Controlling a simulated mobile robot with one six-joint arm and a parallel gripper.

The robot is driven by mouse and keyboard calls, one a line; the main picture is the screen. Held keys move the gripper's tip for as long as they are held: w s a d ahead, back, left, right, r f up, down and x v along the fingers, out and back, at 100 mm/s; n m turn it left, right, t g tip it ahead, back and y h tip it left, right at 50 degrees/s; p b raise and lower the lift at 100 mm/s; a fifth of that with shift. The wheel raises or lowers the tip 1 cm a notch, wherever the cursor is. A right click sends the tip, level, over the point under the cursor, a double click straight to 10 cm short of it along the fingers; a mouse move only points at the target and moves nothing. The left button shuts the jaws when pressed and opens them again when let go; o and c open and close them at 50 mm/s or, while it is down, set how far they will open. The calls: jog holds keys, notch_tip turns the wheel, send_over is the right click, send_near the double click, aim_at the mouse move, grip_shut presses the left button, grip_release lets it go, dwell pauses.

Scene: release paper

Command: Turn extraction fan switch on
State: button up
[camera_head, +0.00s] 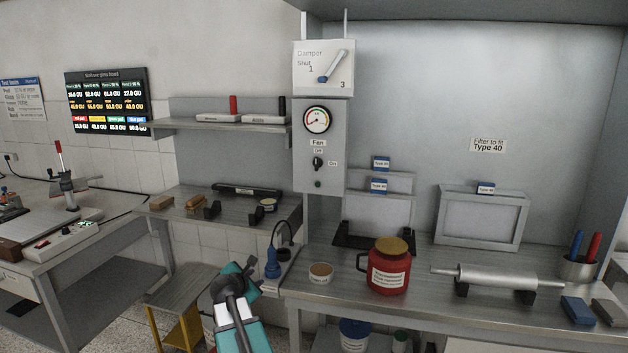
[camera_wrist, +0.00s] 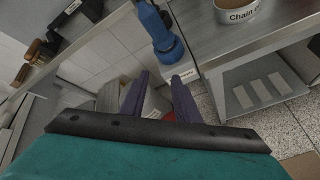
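The fan switch (camera_head: 317,162) is a black rotary knob on the grey control panel (camera_head: 337,160), under the "Fan" label, with "Off" above it and "On" to its right. Its knob looks roughly upright, towards "Off", though it is small. A round gauge (camera_head: 317,120) sits above it and a small dark green round part (camera_head: 318,184) below. My gripper (camera_head: 256,276) is low in front of the bench, below and left of the panel. In the wrist view its two dark fingers (camera_wrist: 160,95) are apart with nothing between them. The switch is outside the wrist view.
The damper box (camera_head: 323,68) tops the panel.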

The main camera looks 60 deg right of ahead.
jog(key=s+d+r+n+h+p, duration=0.1)
jog(key=s+d+r+n+h, duration=0.1)
jog(key=d+r, duration=0.5)
jog(key=s+d+r+n+h+p, duration=0.1)
jog(key=s+d+r, duration=0.15)
jog(key=r, duration=0.95)
jog(key=n+h+p, duration=0.1)
jog(key=n+h, duration=0.2)
jog(key=n, duration=0.1)
send_near(316, 158)
jog(key=v, duration=0.6)
jog(key=shift+s+d+f, duration=0.15)
jog(key=shift+s+f, duration=0.05)
jog(key=shift+f, duration=0.2)
jog(key=shift+d, duration=0.15)
jog(key=shift+t, duration=0.4)
jog(key=shift+p+x, duration=1.5)
jog(key=shift+x, duration=5.25)
jog(key=shift+r, duration=0.1)
grip_shut()
